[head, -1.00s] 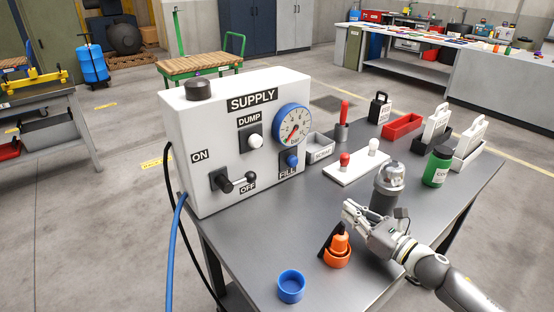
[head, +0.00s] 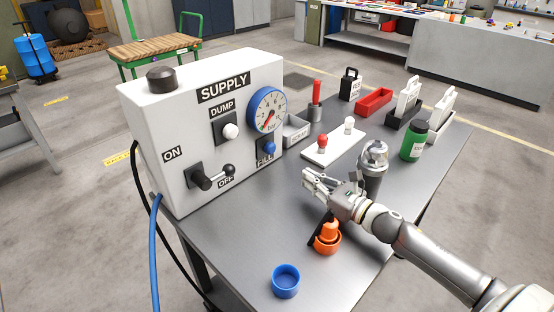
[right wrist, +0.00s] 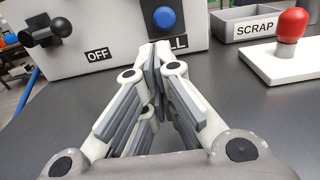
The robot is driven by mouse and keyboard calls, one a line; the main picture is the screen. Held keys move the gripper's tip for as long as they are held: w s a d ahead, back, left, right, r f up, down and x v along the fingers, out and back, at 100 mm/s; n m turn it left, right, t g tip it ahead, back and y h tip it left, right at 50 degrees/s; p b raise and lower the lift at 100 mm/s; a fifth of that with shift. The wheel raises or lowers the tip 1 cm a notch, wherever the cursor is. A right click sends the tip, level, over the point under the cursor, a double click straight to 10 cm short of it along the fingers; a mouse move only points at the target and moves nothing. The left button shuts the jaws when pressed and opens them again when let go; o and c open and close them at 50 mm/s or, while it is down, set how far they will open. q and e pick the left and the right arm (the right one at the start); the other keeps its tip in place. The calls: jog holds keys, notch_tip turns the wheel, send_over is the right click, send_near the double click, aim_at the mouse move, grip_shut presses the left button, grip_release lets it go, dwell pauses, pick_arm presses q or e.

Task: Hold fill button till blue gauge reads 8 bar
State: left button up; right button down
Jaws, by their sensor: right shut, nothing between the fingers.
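The white supply box (head: 185,125) stands on the grey table. Its blue FILL button (head: 269,148) is at the lower right of the front and also shows in the right wrist view (right wrist: 164,18). The blue-rimmed gauge (head: 267,110) is above it; its red needle points to the lower left, near the low end of the scale. My right gripper (head: 306,180) is shut and empty, in front of the box and short of the button. In the right wrist view its fingertips (right wrist: 155,52) lie just below the button and partly cover the FILL label. My left gripper is not in view.
A DUMP button (head: 231,131) and a black lever (head: 213,178) are on the box. A white board with red and white knobs (head: 334,149) lies behind.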

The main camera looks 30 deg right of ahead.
aim_at(271, 148)
jog(key=x, duration=0.2)
jog(key=shift+w+a+r, duration=0.1)
jog(key=shift+w+r, duration=0.05)
jog(key=shift+w, duration=0.1)
jog(key=p+x, duration=0.2)
jog(key=x, duration=0.6)
jog(key=shift+w+a, duration=0.1)
jog(key=shift+w, duration=0.05)
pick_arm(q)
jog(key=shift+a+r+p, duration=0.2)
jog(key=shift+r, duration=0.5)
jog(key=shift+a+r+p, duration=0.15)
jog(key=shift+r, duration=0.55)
pick_arm(e)
jog(key=shift+x, duration=0.75)
